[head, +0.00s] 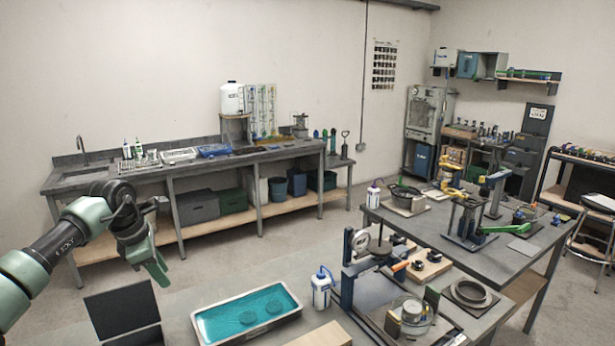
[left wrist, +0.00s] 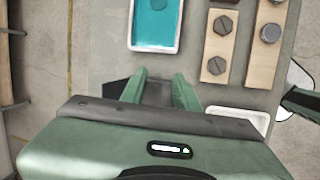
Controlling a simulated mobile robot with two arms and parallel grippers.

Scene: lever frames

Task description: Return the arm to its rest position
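My left arm (head: 60,240) comes in from the left in the head view, bent at the wrist. My left gripper (head: 156,272) points down, beyond a black panel and left of the blue tray. In the left wrist view the two green fingers of the left gripper (left wrist: 158,92) stand apart with nothing between them. My right gripper is not seen in the head view. A dark green part at the right edge of the left wrist view cannot be made out.
The near bench holds a black panel (head: 122,308), a tray with blue liquid (head: 205,330), a white bottle (head: 321,290) and a lever press (head: 347,272). In the left wrist view, wooden blocks with bolts (left wrist: 262,75) lie right of the tray. The floor (head: 230,258) behind is clear.

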